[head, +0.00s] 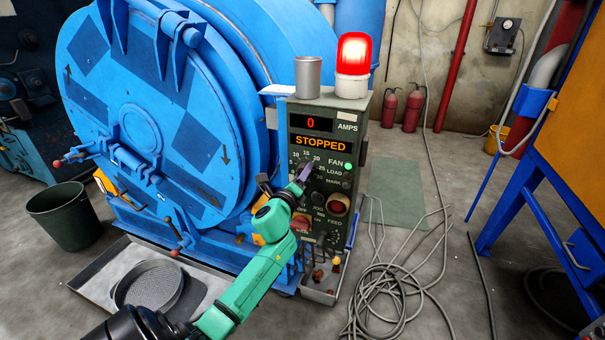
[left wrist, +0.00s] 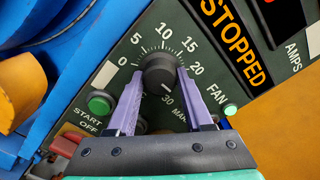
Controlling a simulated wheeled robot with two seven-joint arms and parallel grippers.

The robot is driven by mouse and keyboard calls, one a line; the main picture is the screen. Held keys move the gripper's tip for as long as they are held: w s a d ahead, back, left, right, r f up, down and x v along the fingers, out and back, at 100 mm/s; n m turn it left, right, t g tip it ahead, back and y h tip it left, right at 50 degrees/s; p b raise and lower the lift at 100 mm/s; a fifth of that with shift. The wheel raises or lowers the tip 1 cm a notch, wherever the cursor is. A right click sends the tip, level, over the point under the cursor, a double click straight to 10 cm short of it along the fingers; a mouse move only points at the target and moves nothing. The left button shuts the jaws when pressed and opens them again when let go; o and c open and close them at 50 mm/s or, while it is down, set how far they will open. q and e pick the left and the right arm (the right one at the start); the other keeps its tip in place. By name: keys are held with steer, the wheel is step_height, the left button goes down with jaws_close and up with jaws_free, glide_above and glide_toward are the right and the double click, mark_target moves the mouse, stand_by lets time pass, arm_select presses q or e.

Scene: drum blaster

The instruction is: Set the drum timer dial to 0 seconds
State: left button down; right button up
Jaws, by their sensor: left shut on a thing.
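The drum timer dial (left wrist: 160,70) is a round black knob on the dark green control panel (head: 322,140). In the left wrist view its scale reads from 0 at the left, over the top, to 20 at the right, with 30 lower down. A small white mark on the knob points down toward the 30. My left gripper (head: 303,173) has its purple fingers on either side of the knob, shut on it; they also show in the left wrist view (left wrist: 160,82). In the head view the gripper hides most of the dial. My right gripper is not in view.
The panel display reads 0 AMPS and STOPPED (head: 320,143). A green start button (left wrist: 99,103) and a lit fan lamp (left wrist: 230,110) lie near the dial. A lit red beacon (head: 353,65) and metal cup (head: 308,77) stand on top. The blue drum (head: 150,110) is left; cables (head: 395,290) lie right.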

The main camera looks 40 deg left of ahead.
arm_select(q)
steer(key=m+p, duration=1.3)
steer(key=m, duration=1.7)
steer(key=shift+s+f+m, duration=0.1)
steer(key=shift+m, duration=0.2)
stand_by(0.7)
stand_by(0.4)
steer(key=shift+c, duration=1.6)
jaws_free()
steer(key=shift+a, duration=0.1)
